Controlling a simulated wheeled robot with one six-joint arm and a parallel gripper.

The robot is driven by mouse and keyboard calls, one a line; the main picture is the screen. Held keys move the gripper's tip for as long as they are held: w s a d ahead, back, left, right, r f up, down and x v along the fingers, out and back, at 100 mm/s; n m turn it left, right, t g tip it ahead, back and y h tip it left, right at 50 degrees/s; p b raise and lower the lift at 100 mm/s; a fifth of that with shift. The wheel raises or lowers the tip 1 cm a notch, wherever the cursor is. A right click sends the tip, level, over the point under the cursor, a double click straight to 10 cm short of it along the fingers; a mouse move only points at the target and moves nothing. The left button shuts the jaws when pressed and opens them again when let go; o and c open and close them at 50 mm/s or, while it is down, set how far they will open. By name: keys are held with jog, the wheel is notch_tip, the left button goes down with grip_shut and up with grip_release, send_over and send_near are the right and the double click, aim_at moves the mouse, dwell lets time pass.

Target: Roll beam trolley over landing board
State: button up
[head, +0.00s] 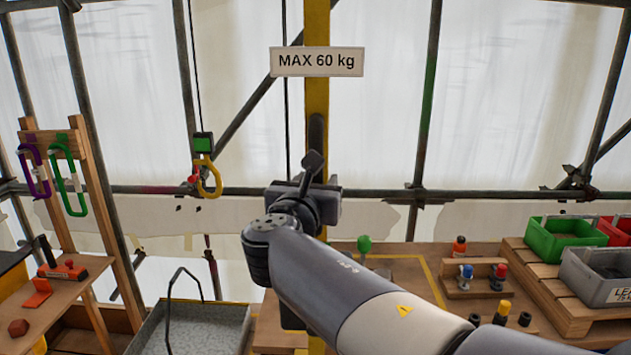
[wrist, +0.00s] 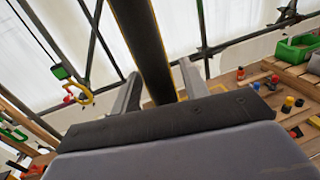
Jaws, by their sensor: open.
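My gripper (head: 312,165) is raised in front of the yellow upright (head: 317,90). In the wrist view its two fingers (wrist: 160,85) are spread apart, with a dark, yellow-edged bar (wrist: 145,45) showing in line with the gap. I cannot tell whether they touch it. A green block with a yellow hook (head: 208,178) hangs on a cable to the left, apart from my gripper; it also shows in the wrist view (wrist: 78,94). A wooden deck with a yellow outline (head: 408,270) lies low on the right and may be the landing board. I cannot make out the beam trolley.
A grey metal tray with a handle (head: 215,325) stands below the hook. A wooden bench (head: 85,275) and rack with purple and green carabiners (head: 68,180) are at left. Green bin (head: 570,240), grey bin (head: 600,275) and small colored-topped items (head: 480,275) are at right.

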jog(key=shift+c, duration=0.4)
grip_shut()
